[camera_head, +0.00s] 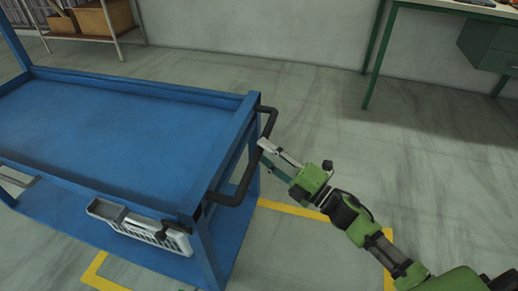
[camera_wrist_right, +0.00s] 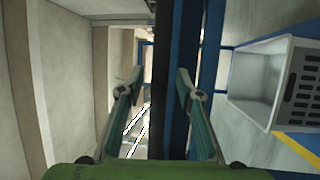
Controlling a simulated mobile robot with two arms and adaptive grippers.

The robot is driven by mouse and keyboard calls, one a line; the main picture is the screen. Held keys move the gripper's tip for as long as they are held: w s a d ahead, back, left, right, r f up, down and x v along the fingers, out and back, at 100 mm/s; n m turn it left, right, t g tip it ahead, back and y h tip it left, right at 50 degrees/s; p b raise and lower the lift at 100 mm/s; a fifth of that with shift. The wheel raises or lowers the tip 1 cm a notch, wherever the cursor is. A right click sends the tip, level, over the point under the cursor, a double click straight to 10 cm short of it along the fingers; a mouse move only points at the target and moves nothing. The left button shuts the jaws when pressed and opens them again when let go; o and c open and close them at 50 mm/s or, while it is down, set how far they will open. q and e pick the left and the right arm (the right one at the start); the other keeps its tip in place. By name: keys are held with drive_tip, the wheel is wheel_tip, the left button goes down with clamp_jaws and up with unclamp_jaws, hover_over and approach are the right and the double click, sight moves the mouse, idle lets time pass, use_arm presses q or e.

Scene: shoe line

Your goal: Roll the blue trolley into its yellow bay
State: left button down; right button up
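The blue trolley (camera_head: 110,115) stands at the left, with a black handle (camera_head: 240,190) on its right end. Yellow bay lines (camera_head: 290,209) show on the floor beside and under that end; the trolley hides part of the outline. My right gripper (camera_head: 272,156) is at the handle. In the right wrist view its fingers (camera_wrist_right: 160,92) are apart, with the dark handle bar (camera_wrist_right: 166,60) showing between them; I see no clear contact. What looks like my left gripper's tip (camera_head: 20,178) shows at the left edge, mostly out of view; its opening is unclear.
A grey slotted basket (camera_head: 140,229) is at the trolley's near side. A green-legged table (camera_head: 376,55) stands at the back right. A shelf with cardboard boxes (camera_head: 100,18) stands at the back left. The floor between them is clear.

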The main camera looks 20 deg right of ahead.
drive_tip(key=shift+x, duration=1.2)
clamp_jaws()
drive_tip(key=shift+d, duration=0.1)
